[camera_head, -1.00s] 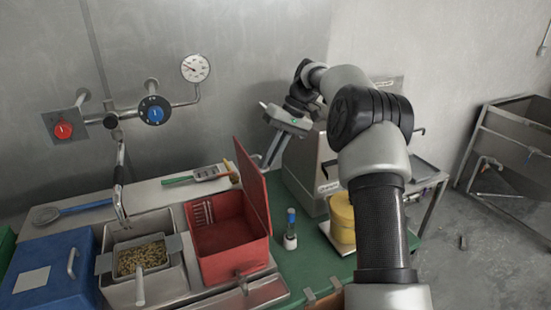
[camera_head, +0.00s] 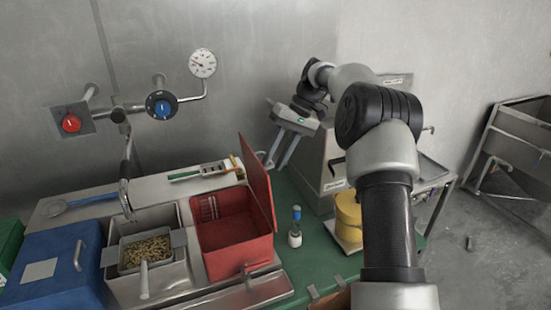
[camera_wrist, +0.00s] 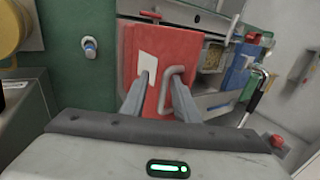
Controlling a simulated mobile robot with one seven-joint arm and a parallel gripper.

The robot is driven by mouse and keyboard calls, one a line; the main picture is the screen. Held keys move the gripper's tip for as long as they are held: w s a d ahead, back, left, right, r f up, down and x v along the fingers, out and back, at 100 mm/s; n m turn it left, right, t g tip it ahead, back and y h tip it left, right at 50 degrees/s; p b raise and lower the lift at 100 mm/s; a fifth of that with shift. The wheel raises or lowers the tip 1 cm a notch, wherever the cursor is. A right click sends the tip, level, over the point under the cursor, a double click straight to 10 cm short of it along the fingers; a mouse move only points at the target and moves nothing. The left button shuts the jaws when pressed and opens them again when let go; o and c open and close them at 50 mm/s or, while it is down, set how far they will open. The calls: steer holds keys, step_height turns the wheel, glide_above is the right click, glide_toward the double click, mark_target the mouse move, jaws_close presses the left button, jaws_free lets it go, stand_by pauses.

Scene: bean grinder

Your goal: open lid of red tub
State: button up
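The red tub (camera_head: 233,262) stands on the counter with its red lid (camera_head: 259,185) swung up, standing steeply and leaning right. The tub's inside is visible and looks empty apart from a slotted patch on its back wall. The wrist view shows the lid's outer face (camera_wrist: 150,48) with a white label and a grey handle (camera_wrist: 174,84). My gripper (camera_head: 276,164) is open, with its two fingers apart, just right of and behind the lid's top edge. In the wrist view its fingertips (camera_wrist: 160,85) overlap the label and handle; I cannot tell whether they touch.
A blue tub (camera_head: 50,270) and a pan of beans (camera_head: 146,250) stand left of the red tub. A small blue-capped bottle (camera_head: 295,228) and a yellow container (camera_head: 349,215) are on the right, by a grey machine (camera_head: 325,165). Taps and pipes (camera_head: 125,115) rise behind.

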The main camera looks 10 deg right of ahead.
steer(key=p+v, duration=0.1)
steer(key=v, duration=0.6)
steer(key=shift+d+r, duration=0.15)
steer(key=shift+r, duration=0.05)
steer(key=s+a+r+m+t+h, duration=0.1)
steer(key=s+a+r+t+h, duration=0.15)
steer(key=s+r, duration=0.4)
steer(key=s+a+r+t+h, duration=0.1)
steer(key=s+a+r+h, duration=0.2)
steer(key=s, duration=0.7)
steer(key=s+f+t, duration=0.1)
steer(key=s+f, duration=0.2)
steer(key=s, duration=0.7)
steer(key=s+d+f+m+t, duration=0.1)
steer(key=s+f+t, duration=0.1)
steer(key=s, duration=0.8)
steer(key=shift+d+f, duration=0.3)
steer(key=shift+f, duration=0.4)
